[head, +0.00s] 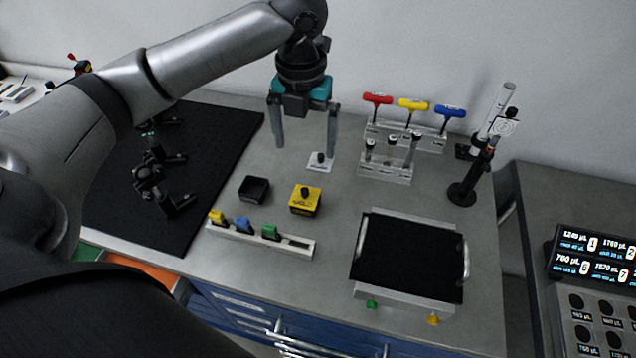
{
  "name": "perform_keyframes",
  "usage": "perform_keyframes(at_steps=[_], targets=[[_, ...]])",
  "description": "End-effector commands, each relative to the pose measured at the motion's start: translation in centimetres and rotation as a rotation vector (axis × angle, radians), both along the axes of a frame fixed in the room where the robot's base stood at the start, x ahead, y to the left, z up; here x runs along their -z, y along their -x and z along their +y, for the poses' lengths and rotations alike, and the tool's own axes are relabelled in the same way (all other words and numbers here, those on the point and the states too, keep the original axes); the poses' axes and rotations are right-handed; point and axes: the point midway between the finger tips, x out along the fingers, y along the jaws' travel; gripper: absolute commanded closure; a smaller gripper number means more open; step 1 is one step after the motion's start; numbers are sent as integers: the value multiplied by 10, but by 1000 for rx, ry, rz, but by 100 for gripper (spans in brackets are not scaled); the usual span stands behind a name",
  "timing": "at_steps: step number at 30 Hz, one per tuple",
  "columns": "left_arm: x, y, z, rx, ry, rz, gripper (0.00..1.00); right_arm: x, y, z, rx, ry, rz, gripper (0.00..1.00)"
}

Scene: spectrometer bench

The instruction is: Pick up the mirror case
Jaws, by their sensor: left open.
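No object here is clearly labelled as the mirror case, and I cannot tell for certain which one it is. One small candidate is a yellow box (305,204) with a black knob on top, standing mid-bench. Another is a flat white piece (316,167) with a black knob, just behind it. A small open black box (254,190) sits to the left of the yellow box. My left gripper (305,146) points down, open with nothing between its fingers, above the bench near the white piece. My right gripper is not in view.
A rack with red, yellow and blue T-handled tools (411,107) stands at the back. A dark post stand (461,194) is at right. A black-topped tray (408,258) lies front right; a white holder with coloured blocks (298,247) lies front left. Optics stand on a black board (225,140).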

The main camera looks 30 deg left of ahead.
Motion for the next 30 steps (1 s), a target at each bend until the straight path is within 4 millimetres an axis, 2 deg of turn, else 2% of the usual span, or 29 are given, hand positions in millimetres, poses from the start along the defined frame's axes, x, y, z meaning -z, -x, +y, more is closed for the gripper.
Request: perform_keyframes(at_steps=[5,10,15,23,30], targets=[[22,1,0,-1,-1,6,0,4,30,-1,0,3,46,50],[60,1,0,0,0,6,0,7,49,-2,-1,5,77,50],[89,1,0,0,1,3,0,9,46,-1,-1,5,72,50],[107,0,1,-1,0,2,0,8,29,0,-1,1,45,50],[143,-1,4,-1,1,3,0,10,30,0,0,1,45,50]])
